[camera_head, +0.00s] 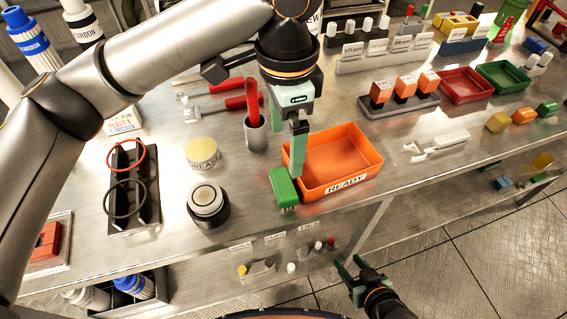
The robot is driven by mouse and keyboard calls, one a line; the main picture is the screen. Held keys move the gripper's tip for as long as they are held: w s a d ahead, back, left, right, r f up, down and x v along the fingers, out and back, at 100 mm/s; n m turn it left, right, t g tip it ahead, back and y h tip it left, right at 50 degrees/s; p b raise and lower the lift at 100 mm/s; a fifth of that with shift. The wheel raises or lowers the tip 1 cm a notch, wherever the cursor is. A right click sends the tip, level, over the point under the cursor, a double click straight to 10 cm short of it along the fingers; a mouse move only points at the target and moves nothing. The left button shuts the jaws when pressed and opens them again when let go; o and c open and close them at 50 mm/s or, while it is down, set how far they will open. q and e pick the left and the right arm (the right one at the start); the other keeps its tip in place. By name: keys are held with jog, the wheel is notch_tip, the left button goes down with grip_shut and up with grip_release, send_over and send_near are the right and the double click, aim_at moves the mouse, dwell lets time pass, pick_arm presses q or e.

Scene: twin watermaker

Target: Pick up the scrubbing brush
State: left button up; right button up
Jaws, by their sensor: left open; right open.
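The scrubbing brush (284,189) looks like a bright green block with short pale bristles along its lower edge. It is at the front left corner of the orange tray labelled READY (345,183). Whether it rests on the bench or touches the tray, I cannot tell. My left gripper (297,172) points down from above, with its green fingers just behind and right of the brush. My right gripper (357,266) is open and empty, low in front of the bench edge.
A yellow-lidded grease tin (202,153) and a dark round canister (208,204) stand further left. A white wrench-like part (437,145) lies on the bench to the right. The bench front between is mostly clear.

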pick_arm(q)
jog(key=b, duration=0.1)
send_over(283, 183)
jog(key=f, duration=0.6)
jog(key=shift+d+f, duration=0.2)
jog(key=shift+a+f+b, duration=0.2)
jog(key=shift+f+b, duration=0.2)
jog(key=shift+f, duration=2.55)
jog(key=shift+c, duration=0.4)
jog(key=c, duration=0.9)
